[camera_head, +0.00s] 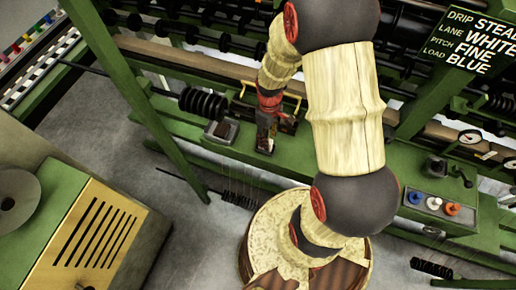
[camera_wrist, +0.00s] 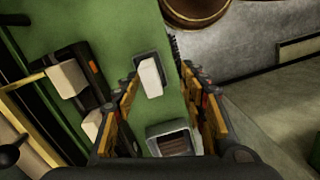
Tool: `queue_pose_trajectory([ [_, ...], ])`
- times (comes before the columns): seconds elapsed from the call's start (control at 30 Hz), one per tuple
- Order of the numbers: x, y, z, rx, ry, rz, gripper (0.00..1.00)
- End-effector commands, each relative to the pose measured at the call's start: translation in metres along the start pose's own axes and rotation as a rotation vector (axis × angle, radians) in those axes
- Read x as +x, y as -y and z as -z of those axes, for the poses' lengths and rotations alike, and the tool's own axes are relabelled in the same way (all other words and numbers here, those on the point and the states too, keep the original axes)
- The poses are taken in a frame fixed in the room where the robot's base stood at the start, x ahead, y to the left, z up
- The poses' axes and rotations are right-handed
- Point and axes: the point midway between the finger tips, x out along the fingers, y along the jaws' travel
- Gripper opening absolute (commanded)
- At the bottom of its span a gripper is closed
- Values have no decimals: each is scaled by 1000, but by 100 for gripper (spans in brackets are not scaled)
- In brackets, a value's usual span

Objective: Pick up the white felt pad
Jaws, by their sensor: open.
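A white block that looks like the white felt pad (camera_wrist: 150,77) lies on a dark rectangular plate on the green bench, in the wrist view. My gripper (camera_wrist: 162,76) is open, with one finger on each side of the pad in that picture. I cannot tell how far above the pad the fingertips are, or whether they touch it. In the head view my gripper (camera_head: 266,138) points down over the green bench. A small white patch, probably the pad (camera_head: 267,146), shows at its tips, partly hidden.
A metal-rimmed box (camera_wrist: 153,133) with brown contents sits close by; it also shows in the head view (camera_head: 213,134). Two other whitish blocks (camera_wrist: 67,79) stand at a dark rack on the left. Dial gauges (camera_head: 470,137) and coloured knobs (camera_head: 452,209) are at the right.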

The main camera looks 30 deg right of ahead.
Motion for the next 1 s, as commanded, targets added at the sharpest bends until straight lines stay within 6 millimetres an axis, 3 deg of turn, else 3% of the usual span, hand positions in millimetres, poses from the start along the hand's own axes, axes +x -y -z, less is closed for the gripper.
queue_pose_trajectory([
  [0.1,-6,-17,20,-123,-49,-48,42],
  [0.37,-2,-22,26,-253,-65,-73,42],
  [0.73,31,-22,25,-252,-65,-72,42],
  [1.0,68,-21,24,-251,-65,-72,42],
])
